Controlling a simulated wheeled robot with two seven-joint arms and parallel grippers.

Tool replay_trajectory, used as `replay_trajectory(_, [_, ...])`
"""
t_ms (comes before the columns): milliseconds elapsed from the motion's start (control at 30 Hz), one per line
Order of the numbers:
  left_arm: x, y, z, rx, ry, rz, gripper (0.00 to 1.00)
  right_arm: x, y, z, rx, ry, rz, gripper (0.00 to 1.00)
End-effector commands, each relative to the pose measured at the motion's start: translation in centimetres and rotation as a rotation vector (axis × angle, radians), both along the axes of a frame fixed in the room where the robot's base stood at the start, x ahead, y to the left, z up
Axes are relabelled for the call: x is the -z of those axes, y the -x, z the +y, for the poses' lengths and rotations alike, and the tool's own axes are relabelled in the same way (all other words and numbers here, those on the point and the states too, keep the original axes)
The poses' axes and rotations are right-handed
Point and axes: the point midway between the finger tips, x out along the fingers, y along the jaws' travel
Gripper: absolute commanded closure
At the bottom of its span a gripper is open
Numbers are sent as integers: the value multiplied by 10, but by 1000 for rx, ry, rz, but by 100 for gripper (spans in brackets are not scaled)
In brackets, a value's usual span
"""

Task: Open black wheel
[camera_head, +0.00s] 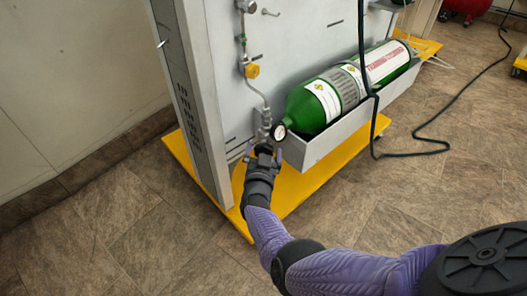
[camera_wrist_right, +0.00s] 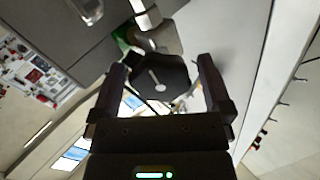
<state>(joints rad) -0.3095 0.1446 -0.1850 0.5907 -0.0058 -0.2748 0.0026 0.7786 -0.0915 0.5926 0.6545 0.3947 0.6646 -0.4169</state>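The black wheel (camera_wrist_right: 160,78) shows in the right wrist view as a dark, many-sided knob on a metal valve fitting. My right gripper (camera_wrist_right: 162,85) is open, with one finger on each side of the wheel; I cannot tell whether the fingers touch it. In the head view my right gripper (camera_head: 263,150) is at the lower end of the pipe, beside the round gauge (camera_head: 279,131). The wheel is mostly hidden there behind the gripper. The green gas cylinder (camera_head: 318,105) lies in a grey tray to the right of the gripper. My left gripper is not in view.
The grey trainer panel (camera_head: 300,38) stands on a yellow base (camera_head: 300,183). A black cable (camera_head: 410,150) hangs down and runs over the tiled floor. The floor in front is clear.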

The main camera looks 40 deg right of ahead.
Motion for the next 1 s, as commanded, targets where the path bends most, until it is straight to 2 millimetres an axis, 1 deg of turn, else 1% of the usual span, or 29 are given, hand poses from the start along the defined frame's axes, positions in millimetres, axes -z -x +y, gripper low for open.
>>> replay_trajectory(100, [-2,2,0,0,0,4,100,-1,0,1,0,0,-1,0])
replay_trajectory(167, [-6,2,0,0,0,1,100,-3,4,5,-1,-1,-2,0])
replay_trajectory(267, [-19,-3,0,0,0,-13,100,-8,20,20,-2,-2,-4,0])
replay_trajectory(400, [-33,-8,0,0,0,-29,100,-7,46,45,-2,-2,-2,0])
replay_trajectory(500, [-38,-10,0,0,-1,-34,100,-5,61,59,-1,-2,-2,0])
replay_trajectory(600, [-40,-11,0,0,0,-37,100,-3,69,66,-1,-1,-1,0])
replay_trajectory(700, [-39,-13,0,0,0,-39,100,-1,72,69,0,1,-1,0])
replay_trajectory(1000, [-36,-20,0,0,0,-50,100,0,72,68,0,0,0,0])
